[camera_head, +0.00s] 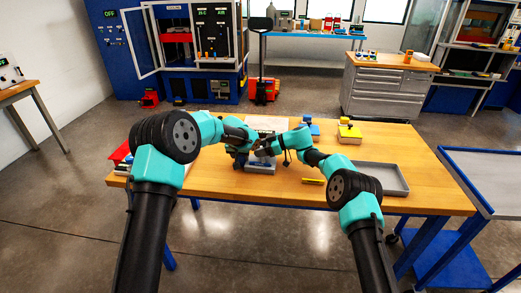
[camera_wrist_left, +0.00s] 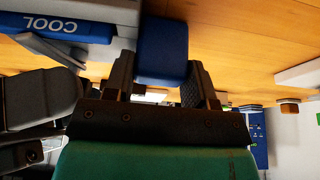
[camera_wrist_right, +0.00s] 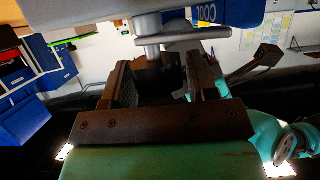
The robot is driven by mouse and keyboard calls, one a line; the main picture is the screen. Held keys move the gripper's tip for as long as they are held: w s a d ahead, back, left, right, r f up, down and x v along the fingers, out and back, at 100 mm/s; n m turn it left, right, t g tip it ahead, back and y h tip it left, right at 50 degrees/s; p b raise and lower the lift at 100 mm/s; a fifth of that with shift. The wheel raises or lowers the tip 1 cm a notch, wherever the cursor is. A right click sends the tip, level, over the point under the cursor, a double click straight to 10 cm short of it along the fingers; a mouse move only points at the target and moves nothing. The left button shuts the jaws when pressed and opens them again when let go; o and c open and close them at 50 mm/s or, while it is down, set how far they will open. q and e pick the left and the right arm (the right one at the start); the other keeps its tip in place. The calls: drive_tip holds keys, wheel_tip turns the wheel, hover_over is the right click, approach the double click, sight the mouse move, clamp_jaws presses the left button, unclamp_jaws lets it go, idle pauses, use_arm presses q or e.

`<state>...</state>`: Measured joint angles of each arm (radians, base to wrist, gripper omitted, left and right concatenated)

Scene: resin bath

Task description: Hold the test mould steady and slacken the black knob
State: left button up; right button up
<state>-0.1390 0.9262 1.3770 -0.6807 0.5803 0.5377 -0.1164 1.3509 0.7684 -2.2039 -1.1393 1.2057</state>
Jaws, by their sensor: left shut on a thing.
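The test mould (camera_head: 262,165), a grey and blue block, is on the wooden table, partly hidden behind my arms. My left gripper (camera_wrist_left: 162,85) is shut on a blue block-like part (camera_wrist_left: 162,45) between its two fingers. A blue band marked COOL (camera_wrist_left: 60,25) shows beside it. My right gripper (camera_wrist_right: 160,88) is open, its fingers on either side of a dark shape that looks like the black knob (camera_wrist_right: 155,66). A round metal stem (camera_wrist_right: 149,32) and a grey bar (camera_wrist_right: 185,40) show beside the knob. Whether a finger touches the knob I cannot tell.
A grey tray (camera_head: 405,183) lies at the right of the table. A yellow block (camera_head: 349,133) and a blue one (camera_head: 314,132) stand at the back. Red boxes (camera_head: 122,155) sit at the left end.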

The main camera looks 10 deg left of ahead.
drive_tip(key=shift+o, duration=1.1)
drive_tip(key=shift+f, duration=0.1)
drive_tip(key=shift+d, duration=0.1)
drive_tip(key=v, duration=1.2)
drive_tip(key=shift+d, duration=0.4)
